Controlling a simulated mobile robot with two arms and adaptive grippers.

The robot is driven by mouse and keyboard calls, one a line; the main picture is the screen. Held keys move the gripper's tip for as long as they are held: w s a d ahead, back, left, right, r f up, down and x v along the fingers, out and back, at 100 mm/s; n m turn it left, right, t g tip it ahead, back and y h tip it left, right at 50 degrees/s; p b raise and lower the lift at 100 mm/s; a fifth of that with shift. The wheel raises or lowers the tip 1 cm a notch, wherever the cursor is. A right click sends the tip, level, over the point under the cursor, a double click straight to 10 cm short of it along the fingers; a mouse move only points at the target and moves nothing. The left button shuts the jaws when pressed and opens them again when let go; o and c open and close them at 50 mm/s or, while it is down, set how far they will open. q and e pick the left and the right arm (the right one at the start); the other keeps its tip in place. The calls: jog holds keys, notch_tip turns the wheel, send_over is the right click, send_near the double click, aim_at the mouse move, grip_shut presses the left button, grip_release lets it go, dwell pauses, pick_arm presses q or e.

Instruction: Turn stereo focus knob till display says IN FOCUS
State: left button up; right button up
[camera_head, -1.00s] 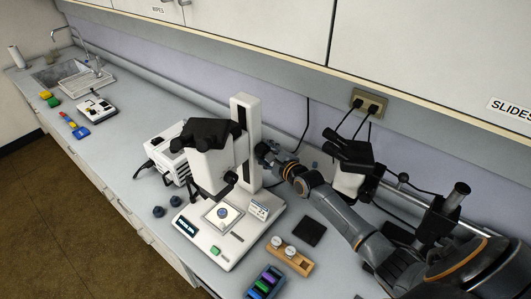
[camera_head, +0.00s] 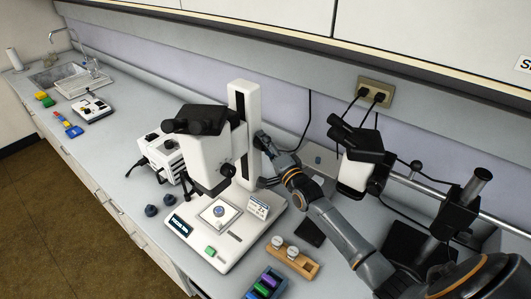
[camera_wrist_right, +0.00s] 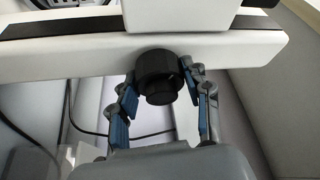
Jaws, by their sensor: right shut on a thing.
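The white stereo microscope (camera_head: 211,155) stands on the bench with its black eyepieces (camera_head: 202,121) on top and a tall column (camera_head: 243,105) behind. Its base carries a small dark display (camera_head: 180,225) with light text too small to read. The black focus knob (camera_wrist_right: 156,72) sticks out from the white column in the right wrist view. My right gripper (camera_wrist_right: 160,98) is shut on the knob, with one blue-padded finger on each side. In the head view the right gripper (camera_head: 265,150) is at the right side of the column, and the knob is hidden there. My left gripper is not in view.
A second microscope (camera_head: 360,160) stands to the right, behind my right arm. A wooden holder (camera_head: 291,262) and a rack of coloured items (camera_head: 266,283) lie at the front. Dark loose caps (camera_head: 152,210) lie left of the base. Cables hang at the wall.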

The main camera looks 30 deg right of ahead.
jog(key=n+b, duration=0.1)
jog(key=n+t+b, duration=0.1)
jog(key=n, duration=0.1)
jog(key=n+y+b, duration=0.1)
jog(key=b, duration=0.1)
jog(key=shift+f, duration=0.25)
jog(key=shift+r+n+t+y+b, duration=0.2)
jog(key=shift+n+t+y+b, duration=0.15)
jog(key=shift+n+b, duration=0.7)
jog(key=shift+n+y, duration=0.25)
jog(key=o, duration=1.1)
jog(key=shift+o, duration=0.2)
jog(key=shift+s+f, duration=0.15)
jog(key=shift+s, duration=0.2)
jog(key=v, duration=1.1)
jog(key=shift+s, duration=0.15)
